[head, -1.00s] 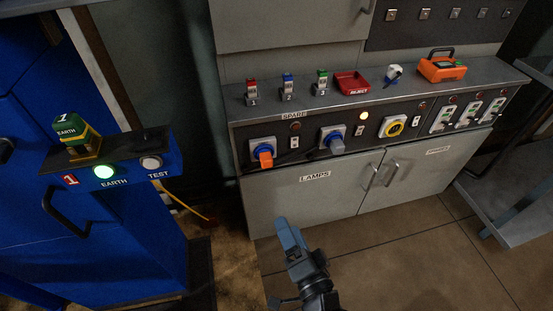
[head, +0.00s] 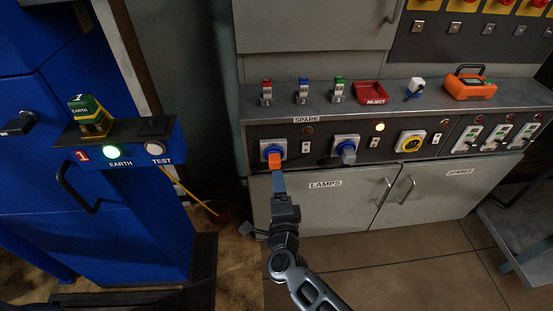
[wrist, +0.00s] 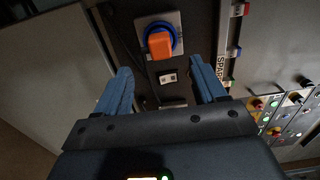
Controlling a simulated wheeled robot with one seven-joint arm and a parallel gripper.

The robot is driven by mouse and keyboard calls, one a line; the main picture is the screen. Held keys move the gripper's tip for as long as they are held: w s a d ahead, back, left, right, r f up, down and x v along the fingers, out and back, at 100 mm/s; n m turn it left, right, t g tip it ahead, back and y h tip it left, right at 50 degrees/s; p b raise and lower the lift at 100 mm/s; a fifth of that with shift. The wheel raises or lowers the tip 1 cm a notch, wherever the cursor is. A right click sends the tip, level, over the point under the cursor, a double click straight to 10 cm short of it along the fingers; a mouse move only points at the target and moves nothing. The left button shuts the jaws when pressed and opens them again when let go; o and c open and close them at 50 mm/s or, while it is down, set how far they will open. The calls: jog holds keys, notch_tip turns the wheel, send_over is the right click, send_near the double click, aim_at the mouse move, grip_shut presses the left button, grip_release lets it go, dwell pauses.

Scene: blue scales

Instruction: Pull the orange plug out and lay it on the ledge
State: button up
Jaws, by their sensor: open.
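The orange plug (head: 274,162) sits in the blue round socket at the left end of the bench's front panel, under the SPARE label. My gripper (head: 279,180) is just below the plug in the head view. In the wrist view my gripper (wrist: 160,78) has its two blue fingers apart, with nothing between them. The ledge (head: 350,103) is the grey top above the panel.
On the ledge stand red, blue and green tagged padlock-like items, a red REJECT tray (head: 371,93), a white item and an orange case (head: 470,88). A blue cabinet (head: 120,220) stands at left.

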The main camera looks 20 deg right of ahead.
aim_at(275, 167)
jog(key=shift+w, duration=0.1)
jog(key=shift+b+x, duration=1.6)
jog(key=shift+x, duration=2.75)
grip_shut()
jog(key=shift+p+v, duration=1.3)
jog(key=shift+v, duration=1.65)
jog(key=shift+a, duration=0.1)
